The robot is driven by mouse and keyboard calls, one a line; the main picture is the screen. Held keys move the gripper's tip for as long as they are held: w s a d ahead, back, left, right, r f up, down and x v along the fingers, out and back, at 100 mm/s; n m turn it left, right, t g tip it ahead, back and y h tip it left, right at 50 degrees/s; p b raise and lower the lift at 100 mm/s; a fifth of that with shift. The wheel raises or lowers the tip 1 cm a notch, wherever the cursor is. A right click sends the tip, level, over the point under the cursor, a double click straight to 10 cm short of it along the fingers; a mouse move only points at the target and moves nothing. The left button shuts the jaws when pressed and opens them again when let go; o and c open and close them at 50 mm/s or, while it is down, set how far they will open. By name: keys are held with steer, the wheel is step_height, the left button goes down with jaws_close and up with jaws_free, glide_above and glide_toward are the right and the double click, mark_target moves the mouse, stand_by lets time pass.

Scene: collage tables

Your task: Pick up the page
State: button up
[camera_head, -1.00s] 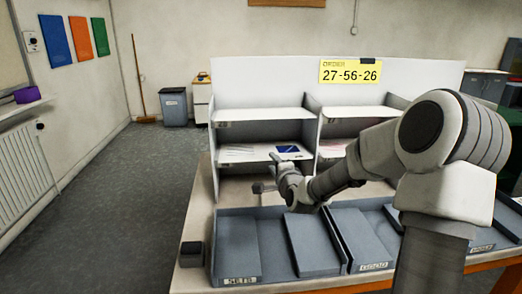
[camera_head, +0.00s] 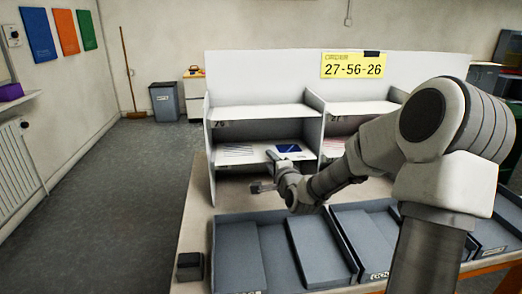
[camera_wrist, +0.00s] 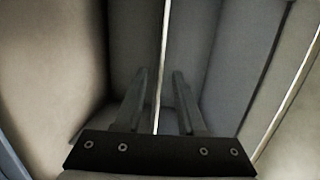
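Several flat sheets lie on the middle shelf of the left bay in the head view: a dark blue page (camera_head: 288,149) and pale lined paper (camera_head: 238,153) to its left. I cannot tell which is the task's page. My gripper (camera_head: 263,171) is at the front of this shelf, just below and in front of the blue page. Its fingers are apart, one above the other. In the wrist view my gripper (camera_wrist: 162,78) is open, with a thin pale edge (camera_wrist: 164,45) running lengthwise between the fingers. No page can be clearly made out there.
The white shelf unit (camera_head: 260,64) stands on a table (camera_head: 193,215), with a yellow card (camera_head: 353,65) reading 27-56-26. Grey trays (camera_head: 237,285) line the table front. A small dark box (camera_head: 189,266) sits at the left corner. Floor to the left is clear.

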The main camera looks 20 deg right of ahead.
jaws_close()
steer(key=shift+s+r, duration=0.15)
steer(key=shift+r, duration=0.2)
stand_by(0.5)
